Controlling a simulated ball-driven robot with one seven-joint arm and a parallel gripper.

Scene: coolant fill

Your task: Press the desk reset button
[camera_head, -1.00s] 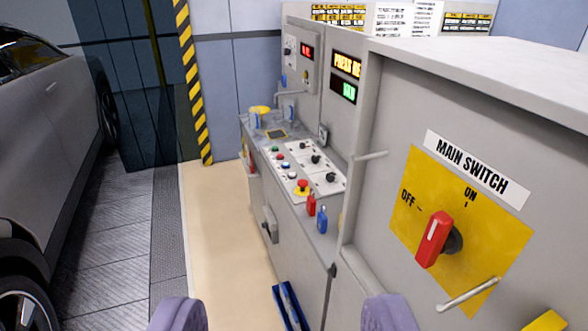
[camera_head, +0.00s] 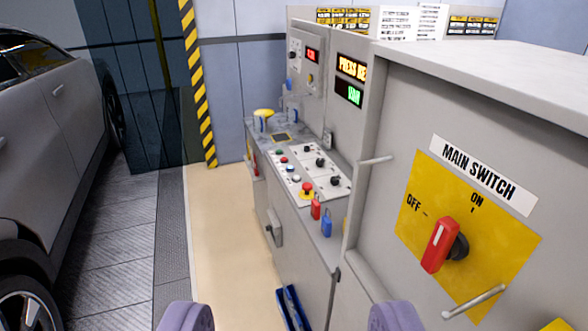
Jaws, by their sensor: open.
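The control desk (camera_head: 290,220) stands beyond the main switch cabinet, its sloped top carrying several small buttons and black knobs. A blue button (camera_head: 290,168), a red button (camera_head: 284,160) and a green button (camera_head: 279,152) sit in a row on a white panel. A red mushroom button (camera_head: 306,187) on a yellow base is nearer. I cannot read which one is the reset button. My gripper (camera_head: 290,318) shows as two purple fingertips at the bottom edge, wide apart and empty. It is well short of the desk and touches nothing.
The grey cabinet (camera_head: 400,110) with a red main switch (camera_head: 438,245) and a protruding handle (camera_head: 474,302) fills the right. A grey car (camera_head: 50,170) stands at left. Beige floor (camera_head: 215,250) is clear between them. A blue tray (camera_head: 291,308) is low beside the desk.

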